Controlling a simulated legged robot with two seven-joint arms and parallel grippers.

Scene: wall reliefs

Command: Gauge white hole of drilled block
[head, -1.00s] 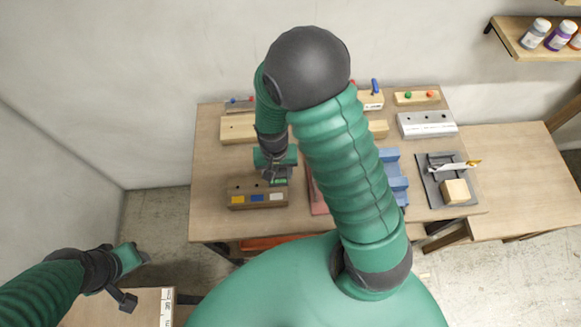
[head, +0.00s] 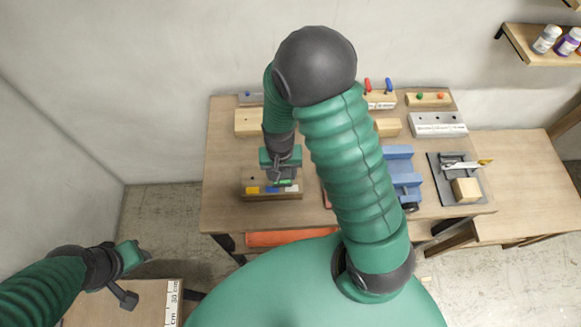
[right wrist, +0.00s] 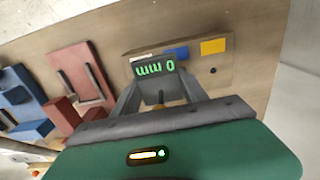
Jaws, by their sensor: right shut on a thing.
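The drilled block (head: 246,181) is a brown wooden bar near the table's front left edge, with yellow, blue and white labels. The white label (head: 292,188) is at its right end. My right gripper (head: 283,174) is over the block's right half and shut on a gauge. The gauge's green-lit display (right wrist: 155,67) reads 0 mm, upside down in the right wrist view. It overlaps the block near the blue label (right wrist: 176,53). A hole (right wrist: 213,71) shows by the yellow label. Whether the gauge tip is in a hole is hidden. My left gripper (head: 136,254) is away at lower left; its jaws are unclear.
A red block (right wrist: 82,75) and blue stepped pieces (head: 399,165) stand beside the drilled block. A dark plate (head: 439,176) with a caliper and wooden cube lies at right. Other wooden blocks and a grey holed block (head: 438,124) line the back. A shelf holds bottles (head: 546,39).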

